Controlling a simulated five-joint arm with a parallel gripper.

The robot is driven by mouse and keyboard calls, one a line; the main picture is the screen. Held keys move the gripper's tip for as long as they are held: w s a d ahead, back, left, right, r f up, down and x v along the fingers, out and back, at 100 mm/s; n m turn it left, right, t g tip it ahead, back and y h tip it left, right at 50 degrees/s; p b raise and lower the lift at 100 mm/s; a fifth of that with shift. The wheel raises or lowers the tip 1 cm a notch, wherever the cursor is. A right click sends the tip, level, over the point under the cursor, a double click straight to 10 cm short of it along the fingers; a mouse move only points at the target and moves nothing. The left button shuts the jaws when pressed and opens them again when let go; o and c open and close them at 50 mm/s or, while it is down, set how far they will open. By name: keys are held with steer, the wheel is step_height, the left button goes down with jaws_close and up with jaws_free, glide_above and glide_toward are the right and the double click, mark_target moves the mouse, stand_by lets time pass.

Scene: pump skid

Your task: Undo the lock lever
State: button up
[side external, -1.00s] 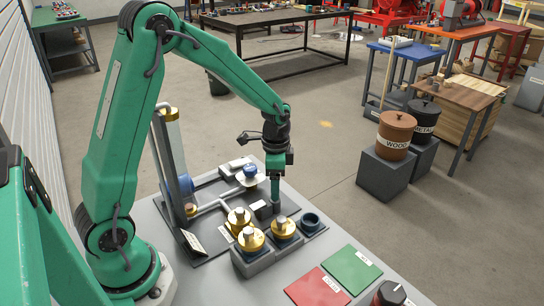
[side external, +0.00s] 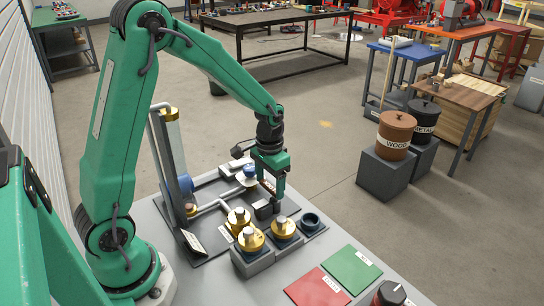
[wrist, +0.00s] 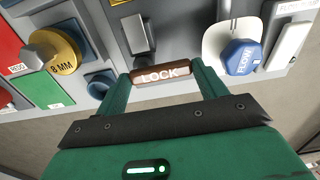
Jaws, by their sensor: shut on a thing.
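The lock lever (wrist: 160,75) is a brown bar with a white LOCK label in the wrist view. It lies crosswise between the two green fingertips of my gripper (wrist: 161,71), which is shut on its ends. In the side external view my gripper (side external: 271,190) is over the far right part of the skid plate, with the brown lever partly hidden between its fingers. How the lever joins its mount is not clear.
A blue FLOW knob (wrist: 240,57) is close to the fingers. A dark block (side external: 264,209), brass-coloured caps (side external: 251,240) and a dark open socket (side external: 310,222) stand nearby. Red (side external: 318,288) and green (side external: 352,268) mats lie at the front right.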

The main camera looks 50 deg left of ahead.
mark_target(269, 186)
steer(key=shift+r, duration=0.1)
steer(key=o, duration=1)
steer(key=shift+r, duration=3.85)
